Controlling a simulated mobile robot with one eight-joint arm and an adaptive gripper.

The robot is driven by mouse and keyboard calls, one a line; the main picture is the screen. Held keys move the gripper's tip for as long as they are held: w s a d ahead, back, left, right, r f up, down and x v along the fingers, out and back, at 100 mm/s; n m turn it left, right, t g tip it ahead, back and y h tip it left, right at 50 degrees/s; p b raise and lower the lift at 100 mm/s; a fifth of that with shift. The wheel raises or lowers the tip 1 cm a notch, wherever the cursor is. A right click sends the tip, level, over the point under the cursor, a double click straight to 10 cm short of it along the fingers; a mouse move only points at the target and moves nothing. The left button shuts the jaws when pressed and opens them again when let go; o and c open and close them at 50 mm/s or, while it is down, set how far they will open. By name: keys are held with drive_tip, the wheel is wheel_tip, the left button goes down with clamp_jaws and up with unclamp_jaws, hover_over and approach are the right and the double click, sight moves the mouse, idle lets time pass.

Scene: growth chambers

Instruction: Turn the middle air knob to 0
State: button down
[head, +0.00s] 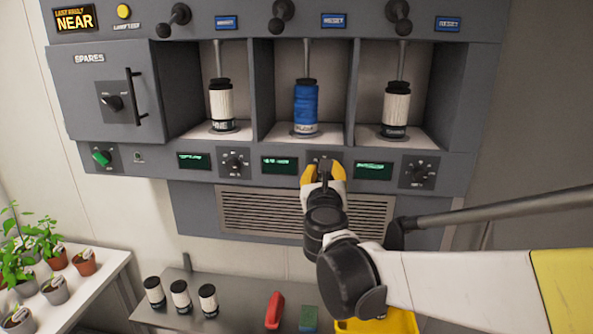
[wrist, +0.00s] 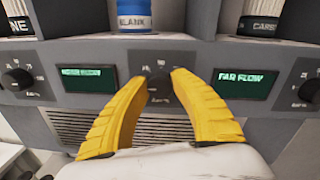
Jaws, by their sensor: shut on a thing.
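My gripper (head: 323,172) is at the middle air knob on the grey panel, below the blue canister. Its yellow fingers are shut on the knob, which shows dark between the fingertips in the wrist view (wrist: 159,84). The fingers and arm hide much of the knob and its dial plate (wrist: 160,68) in the head view. I cannot read where the knob points. A green display (head: 280,165) is just left of it; in the wrist view this display (wrist: 89,79) is too blurred to read.
Similar knobs sit to the left (head: 235,162) and right (head: 419,173). The right display (wrist: 245,84) reads "FAR FLOW". A blue canister (head: 306,105) stands in the bay above, between two white ones. A vent grille (head: 255,212) is below. A shelf (head: 235,290) holds small canisters and a red object.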

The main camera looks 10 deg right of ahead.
drive_tip(key=shift+r, duration=0.1)
drive_tip(key=c, duration=1)
unclamp_jaws()
drive_tip(key=shift+w, duration=0.1)
drive_tip(key=shift+c, duration=0.2)
drive_tip(key=v, duration=1.2)
